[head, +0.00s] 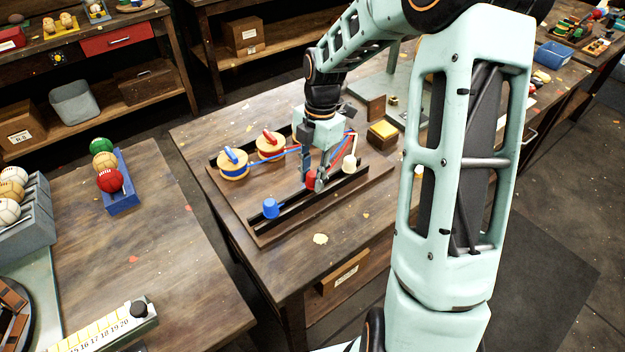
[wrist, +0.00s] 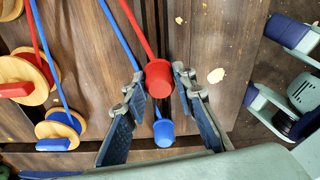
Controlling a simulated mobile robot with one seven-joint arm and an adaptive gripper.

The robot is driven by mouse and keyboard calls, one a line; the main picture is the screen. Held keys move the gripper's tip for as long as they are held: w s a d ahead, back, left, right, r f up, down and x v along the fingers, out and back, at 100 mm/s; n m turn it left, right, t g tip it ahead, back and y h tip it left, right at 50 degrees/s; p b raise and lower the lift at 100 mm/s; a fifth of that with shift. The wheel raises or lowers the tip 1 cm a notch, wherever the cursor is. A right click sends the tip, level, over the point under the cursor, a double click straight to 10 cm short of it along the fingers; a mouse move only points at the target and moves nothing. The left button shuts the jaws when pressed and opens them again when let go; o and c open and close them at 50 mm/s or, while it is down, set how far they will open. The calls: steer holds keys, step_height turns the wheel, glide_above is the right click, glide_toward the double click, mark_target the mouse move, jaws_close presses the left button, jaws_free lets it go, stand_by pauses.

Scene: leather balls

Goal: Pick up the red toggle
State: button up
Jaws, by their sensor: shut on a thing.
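The red toggle (head: 311,178) stands on a dark rail of the wooden board, partly hidden by my gripper (head: 312,182). In the wrist view the red toggle (wrist: 159,76) is a red cap on a red rod, between the two fingertips of my gripper (wrist: 158,90). My gripper is shut on it, one finger at each side. A blue toggle (head: 271,208) stands on the same rail to the left; it also shows in the wrist view (wrist: 164,133). A cream toggle (head: 350,162) stands to the right.
Two wooden spools, one with a blue handle (head: 232,160) and one with a red handle (head: 268,142), sit at the board's back left. Blue and red rods run beside my gripper. A yellow-topped block (head: 383,132) is behind right.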

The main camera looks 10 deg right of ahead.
steer(key=w+a+r, duration=0.3)
steer(key=w+r, duration=0.8)
steer(key=w, duration=0.3)
steer(key=m+t+h+p, duration=0.15)
steer(key=m+p, duration=0.25)
steer(key=m, duration=1.9)
glide_above(311, 176)
steer(key=shift+f+t+y, duration=0.25)
steer(key=shift+f+t, duration=0.1)
steer(key=shift+f, duration=0.2)
steer(key=shift+s+d+f+m, duration=0.15)
steer(key=shift+s+d+m, duration=0.4)
steer(key=shift+m, duration=0.35)
